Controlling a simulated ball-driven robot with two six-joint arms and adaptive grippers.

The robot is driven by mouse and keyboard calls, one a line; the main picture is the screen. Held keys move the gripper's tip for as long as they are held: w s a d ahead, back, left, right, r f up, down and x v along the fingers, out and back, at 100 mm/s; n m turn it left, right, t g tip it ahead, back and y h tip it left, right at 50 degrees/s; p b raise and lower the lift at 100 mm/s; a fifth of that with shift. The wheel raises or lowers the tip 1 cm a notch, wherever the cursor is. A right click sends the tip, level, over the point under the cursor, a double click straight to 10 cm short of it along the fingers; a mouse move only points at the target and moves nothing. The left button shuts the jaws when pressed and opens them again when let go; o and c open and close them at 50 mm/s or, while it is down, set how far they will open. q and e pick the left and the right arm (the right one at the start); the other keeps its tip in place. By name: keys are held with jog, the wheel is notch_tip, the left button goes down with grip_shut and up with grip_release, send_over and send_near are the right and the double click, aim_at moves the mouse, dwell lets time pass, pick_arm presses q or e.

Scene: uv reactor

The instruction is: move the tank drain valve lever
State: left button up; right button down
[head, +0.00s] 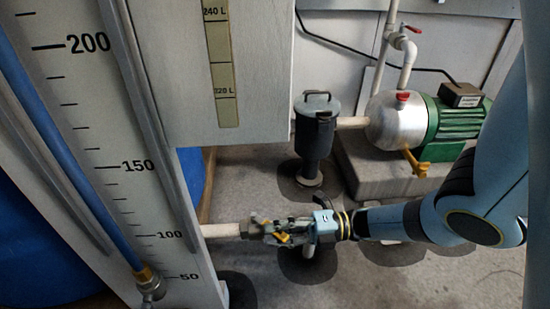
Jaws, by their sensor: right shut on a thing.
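The tank drain valve lever (281,238) is a small yellow handle on a metal valve at the end of a pale pipe (219,230) low beside the tank. My right gripper (276,233) reaches in from the right, with its fingers shut around the yellow lever. The fingers cover much of the lever and valve, so its exact angle is hard to tell. My left gripper is not in the head view.
A tall level scale (115,150) stands at the left before the blue tank (192,172). A dark filter canister (315,130) stands behind my gripper. A green motor (450,125) with a steel pump (395,122) sits on a concrete block at the right.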

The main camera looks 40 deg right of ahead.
jog(key=c, duration=1.4)
grip_release()
jog(key=shift+s, duration=0.1)
jog(key=v, duration=0.7)
jog(key=shift+d, duration=0.25)
jog(key=shift+s, duration=0.1)
jog(key=shift+c, duration=0.2)
